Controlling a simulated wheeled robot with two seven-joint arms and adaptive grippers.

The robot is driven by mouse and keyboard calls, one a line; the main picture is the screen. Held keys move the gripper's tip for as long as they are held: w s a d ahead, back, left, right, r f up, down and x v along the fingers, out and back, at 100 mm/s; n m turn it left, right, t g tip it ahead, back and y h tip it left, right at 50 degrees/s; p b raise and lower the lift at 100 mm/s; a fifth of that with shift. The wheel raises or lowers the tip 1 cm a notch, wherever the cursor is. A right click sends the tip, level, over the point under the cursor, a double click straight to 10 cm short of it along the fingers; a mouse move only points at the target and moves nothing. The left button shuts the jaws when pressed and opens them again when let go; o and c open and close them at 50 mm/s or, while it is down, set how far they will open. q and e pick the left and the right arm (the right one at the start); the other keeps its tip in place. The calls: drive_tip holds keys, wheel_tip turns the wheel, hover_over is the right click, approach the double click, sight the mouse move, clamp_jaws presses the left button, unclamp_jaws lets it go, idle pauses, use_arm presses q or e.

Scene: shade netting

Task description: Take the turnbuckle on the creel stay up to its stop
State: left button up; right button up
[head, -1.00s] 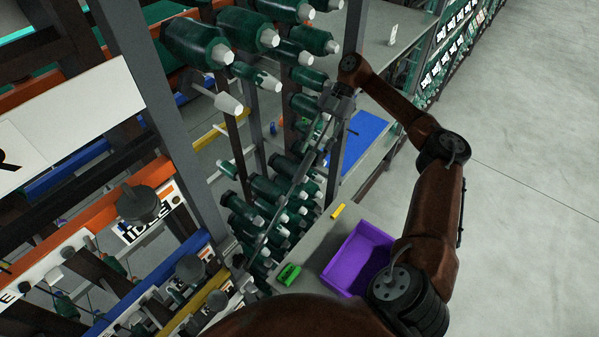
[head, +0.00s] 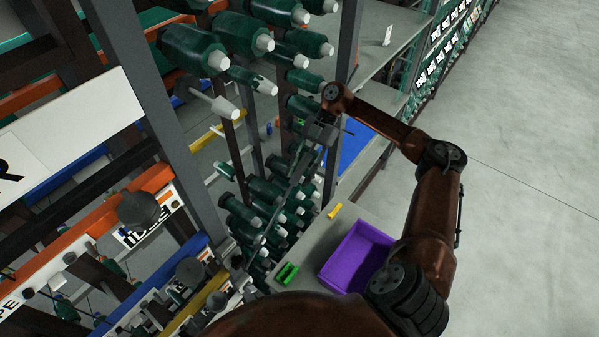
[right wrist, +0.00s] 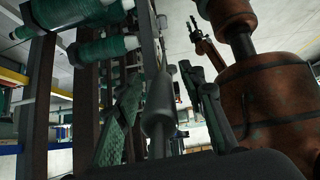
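The creel stay (head: 267,228) is a thin rod running diagonally up past the bobbins in the head view. Its turnbuckle is a grey, thicker barrel (right wrist: 158,112) standing nearly upright in the middle of the right wrist view. My right gripper (head: 314,134) is at the upper part of the stay and hides the barrel in the head view. In the right wrist view its dark right finger (right wrist: 211,105) stands beside the barrel with a gap visible. Contact on the left side is unclear. My left gripper is out of the head view; a small brown arm end in the right wrist view is too far to read.
Green bobbins (head: 188,45) on pegs crowd the rack just left of my right gripper. A grey upright (head: 334,150) stands close by. A purple bin (head: 357,257), a green item (head: 287,273) and a yellow item (head: 335,211) are on the shelf below. The floor at right is clear.

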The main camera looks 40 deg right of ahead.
drive_tip(key=shift+c, duration=0.3)
clamp_jaws()
drive_tip(key=shift+n+b, duration=0.4)
drive_tip(key=shift+n, duration=0.4)
drive_tip(key=shift+w, duration=0.1)
drive_tip(key=shift+o, duration=0.3)
unclamp_jaws()
drive_tip(key=v, duration=1.2)
drive_tip(key=shift+d, duration=0.1)
